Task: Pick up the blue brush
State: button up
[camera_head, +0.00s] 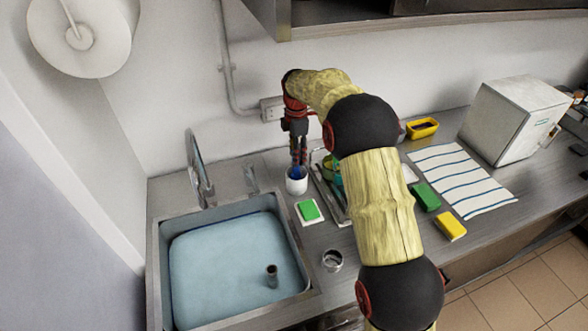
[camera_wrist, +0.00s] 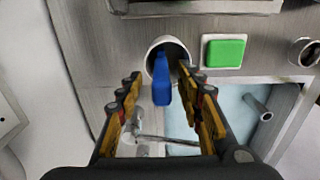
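The blue brush (camera_wrist: 162,80) stands in a white cup, its blue handle sticking up out of the opening. In the head view a bit of the blue brush (camera_head: 296,171) shows at the cup's mouth, below my gripper. The white cup (camera_head: 297,186) stands on the counter beside the sink; it also shows in the wrist view (camera_wrist: 152,56). My gripper (camera_head: 299,158) points down over the cup. In the wrist view my gripper (camera_wrist: 160,95) is open, with the brush handle between its two fingers and a gap on each side. The brush's lower end is hidden in the cup.
A metal rack (camera_head: 328,190) stands close on the right, partly behind my arm. A striped towel (camera_head: 460,180) lies farther right.

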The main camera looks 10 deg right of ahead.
notch_tip(320, 180, down, 5)
jog(key=shift+a+f+b, duration=0.1)
jog(key=shift+a+b, duration=0.05)
jog(key=shift+b, duration=0.4)
grip_shut()
